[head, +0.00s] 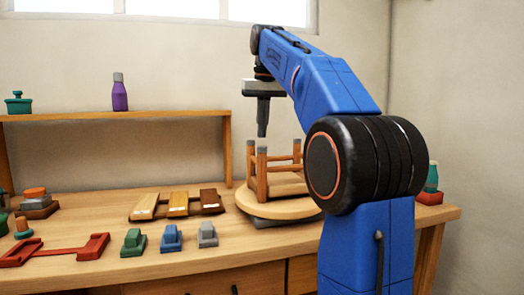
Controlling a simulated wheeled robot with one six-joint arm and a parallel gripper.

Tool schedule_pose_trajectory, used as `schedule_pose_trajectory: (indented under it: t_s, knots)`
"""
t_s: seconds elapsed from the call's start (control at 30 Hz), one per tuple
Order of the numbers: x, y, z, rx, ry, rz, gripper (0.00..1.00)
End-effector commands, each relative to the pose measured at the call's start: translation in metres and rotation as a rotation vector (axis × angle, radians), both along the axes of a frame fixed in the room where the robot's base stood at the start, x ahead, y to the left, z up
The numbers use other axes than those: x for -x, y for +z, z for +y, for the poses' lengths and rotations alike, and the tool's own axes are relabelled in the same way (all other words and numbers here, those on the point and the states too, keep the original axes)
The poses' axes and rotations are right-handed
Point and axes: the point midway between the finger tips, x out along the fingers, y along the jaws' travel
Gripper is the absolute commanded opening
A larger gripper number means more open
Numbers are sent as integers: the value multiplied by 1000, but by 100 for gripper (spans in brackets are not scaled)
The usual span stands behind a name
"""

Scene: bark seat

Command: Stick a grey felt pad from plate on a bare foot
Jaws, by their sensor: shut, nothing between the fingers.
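A wooden stool (278,186) sits upside down on a round wooden turntable (262,205), its legs pointing up. The near leg (262,176) and the left leg (251,163) have grey tops. The top of the right leg (297,155) is too small to judge, and my arm may hide part of the stool. My gripper (263,134) points down just above the near leg's grey top, shut and empty. A small gap seems to show between them. I cannot make out a plate of felt pads.
Three wooden samples (177,204) lie on a dark rack left of the stool. Green (133,242), blue (171,238) and grey (207,234) blocks stand in front. A shelf (120,115) with a purple bottle (119,94) stands behind.

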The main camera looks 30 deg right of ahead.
Motion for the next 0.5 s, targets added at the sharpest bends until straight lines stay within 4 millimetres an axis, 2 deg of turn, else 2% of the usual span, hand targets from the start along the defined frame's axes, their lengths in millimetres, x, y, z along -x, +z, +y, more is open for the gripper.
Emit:
schedule_pose_trajectory:
  t_s: [0.5]
  knots:
    - [0,30,0,0,0,0,0]
